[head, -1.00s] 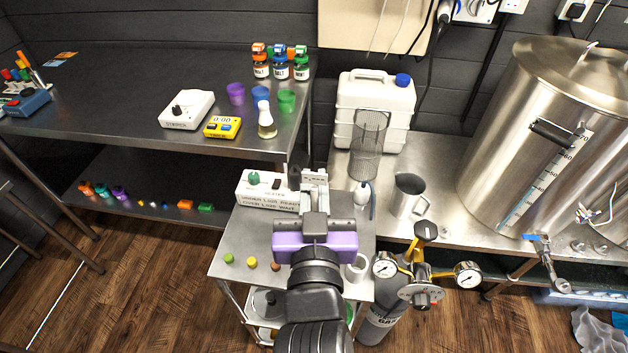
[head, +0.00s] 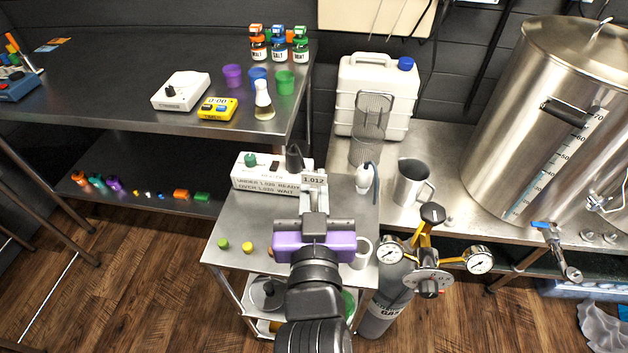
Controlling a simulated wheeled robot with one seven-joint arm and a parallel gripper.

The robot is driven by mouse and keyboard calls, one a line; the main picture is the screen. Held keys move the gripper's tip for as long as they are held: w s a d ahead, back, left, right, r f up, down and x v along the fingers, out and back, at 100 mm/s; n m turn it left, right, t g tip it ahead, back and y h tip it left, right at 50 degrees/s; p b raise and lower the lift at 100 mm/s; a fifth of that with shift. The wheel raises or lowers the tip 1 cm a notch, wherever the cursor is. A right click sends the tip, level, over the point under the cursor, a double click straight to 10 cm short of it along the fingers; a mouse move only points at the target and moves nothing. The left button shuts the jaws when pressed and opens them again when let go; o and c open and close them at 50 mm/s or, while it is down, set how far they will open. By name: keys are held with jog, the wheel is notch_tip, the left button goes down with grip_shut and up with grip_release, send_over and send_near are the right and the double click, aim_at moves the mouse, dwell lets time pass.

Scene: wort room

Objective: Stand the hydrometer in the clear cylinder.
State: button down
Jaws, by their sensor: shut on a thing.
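My gripper (head: 314,197) points away over the small steel cart, seen from behind. A pale tag reading 1.012 (head: 314,181) sits at its jaws, just in front of the white heater box. I take this as part of the hydrometer, and the jaws are shut on it. The rest of the hydrometer is hidden or too small to make out. I cannot pick out the clear cylinder; my gripper and wrist cover part of the cart top.
The heater box (head: 252,180) stands at the cart's back left. A white bulb-shaped item (head: 363,178) is right of the gripper, a white mug (head: 361,252) nearer. Small caps (head: 247,247) lie at the front left. A gas cylinder with gauges (head: 430,282) stands right of the cart.

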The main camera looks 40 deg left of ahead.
aim_at(314, 205)
jog(key=shift+f, duration=0.25)
jog(key=c, duration=1.4)
grip_release()
jog(key=b+v, duration=0.1)
jog(key=v, duration=0.5)
jog(key=shift+s+d, duration=0.2)
jog(key=shift+s, duration=0.05)
jog(key=shift+s+d, duration=0.4)
jog(key=shift+r, duration=0.1)
